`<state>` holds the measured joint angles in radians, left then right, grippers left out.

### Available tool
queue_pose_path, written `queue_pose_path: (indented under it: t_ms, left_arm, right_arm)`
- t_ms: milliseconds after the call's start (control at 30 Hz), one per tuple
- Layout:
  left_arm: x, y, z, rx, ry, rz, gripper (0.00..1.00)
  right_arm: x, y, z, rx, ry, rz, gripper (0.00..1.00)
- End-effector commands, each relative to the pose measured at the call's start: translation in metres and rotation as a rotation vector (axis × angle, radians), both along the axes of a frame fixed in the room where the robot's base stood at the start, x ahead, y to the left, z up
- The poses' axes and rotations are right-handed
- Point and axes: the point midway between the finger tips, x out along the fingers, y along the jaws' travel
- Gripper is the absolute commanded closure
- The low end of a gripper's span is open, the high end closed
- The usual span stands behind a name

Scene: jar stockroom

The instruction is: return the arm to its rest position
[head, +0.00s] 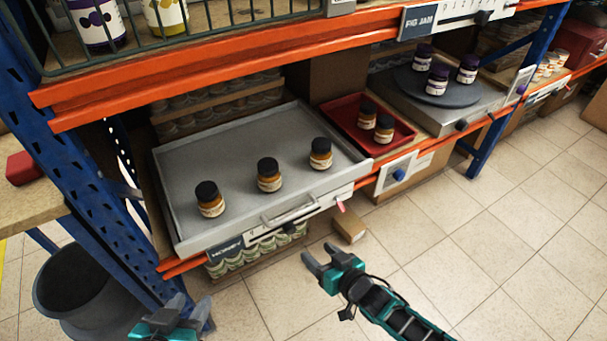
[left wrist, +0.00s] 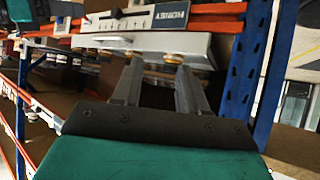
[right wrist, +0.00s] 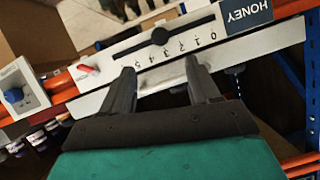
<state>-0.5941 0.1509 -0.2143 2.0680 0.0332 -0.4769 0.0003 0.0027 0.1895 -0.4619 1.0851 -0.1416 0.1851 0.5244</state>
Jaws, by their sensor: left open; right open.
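My left gripper (head: 180,308) is at the bottom left of the head view, in front of the shelf and below the honey drawer, partly cut by the frame edge. In the left wrist view its jaws (left wrist: 158,75) are apart with nothing between them. My right gripper (head: 318,258) is over the floor in front of the drawer, to its right. In the right wrist view its jaws (right wrist: 160,70) are apart and empty, with the drawer front beyond them. Neither gripper visibly touches anything in the head view.
A grey drawer tray (head: 235,142) labelled HONEY holds three amber jars in a row. A red tray (head: 343,122) holds two jars. A round turntable (head: 412,92) holds three dark jars. A dark bin (head: 62,270) stands at left. Tiled floor at right is largely clear.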

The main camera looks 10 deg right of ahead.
Motion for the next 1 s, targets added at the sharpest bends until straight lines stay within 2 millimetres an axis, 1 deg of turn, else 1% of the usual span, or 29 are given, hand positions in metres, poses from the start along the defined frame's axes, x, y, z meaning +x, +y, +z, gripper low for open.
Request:
queue_pose_path:
  t_ms: [167, 267, 367, 400, 467, 500, 567, 600, 700, 800, 833, 900, 1000]
  left_arm:
    - [0.002, -0.001, 0.005, -0.005, -0.005, 0.004, 0.57]
    - [0.003, -0.001, 0.017, -0.004, -0.008, 0.004, 0.57]
    - [0.003, 0.001, 0.036, -0.001, -0.016, 0.008, 0.57]
    - [0.003, 0.003, 0.043, 0.003, -0.018, 0.010, 0.57]
    - [0.002, 0.006, 0.052, 0.010, -0.018, 0.015, 0.57]
    - [0.001, 0.009, 0.057, 0.016, -0.018, 0.020, 0.57]
    - [-0.002, 0.015, 0.063, 0.027, -0.012, 0.028, 0.57]
    - [-0.005, 0.018, 0.067, 0.033, -0.010, 0.032, 0.57]
    - [-0.011, 0.023, 0.071, 0.044, 0.001, 0.038, 0.57]
    - [-0.014, 0.027, 0.074, 0.050, 0.003, 0.041, 0.57]
    - [-0.014, 0.028, 0.074, 0.052, 0.004, 0.042, 0.57]
    - [-0.015, 0.030, 0.074, 0.056, 0.003, 0.046, 0.57]
    - [-0.015, 0.031, 0.073, 0.056, -0.001, 0.049, 0.57]
  right_arm:
    - [-0.002, 0.000, 0.003, 0.000, 0.001, -0.002, 0.39]
    - [-0.013, 0.001, 0.018, -0.011, 0.009, -0.015, 0.39]
    - [-0.034, -0.001, 0.047, -0.035, 0.025, -0.039, 0.39]
    - [-0.044, -0.004, 0.062, -0.049, 0.034, -0.052, 0.39]
    - [-0.061, -0.009, 0.085, -0.078, 0.051, -0.070, 0.39]
    - [-0.071, -0.014, 0.100, -0.098, 0.063, -0.081, 0.39]
    - [-0.087, -0.022, 0.122, -0.132, 0.081, -0.094, 0.39]
    - [-0.096, -0.028, 0.136, -0.153, 0.092, -0.101, 0.39]
    - [-0.117, -0.041, 0.166, -0.203, 0.118, -0.110, 0.39]
    - [-0.131, -0.050, 0.186, -0.239, 0.136, -0.114, 0.39]
    - [-0.133, -0.052, 0.190, -0.247, 0.139, -0.115, 0.39]
    - [-0.138, -0.055, 0.196, -0.261, 0.145, -0.114, 0.39]
    - [-0.140, -0.057, 0.198, -0.268, 0.146, -0.114, 0.39]
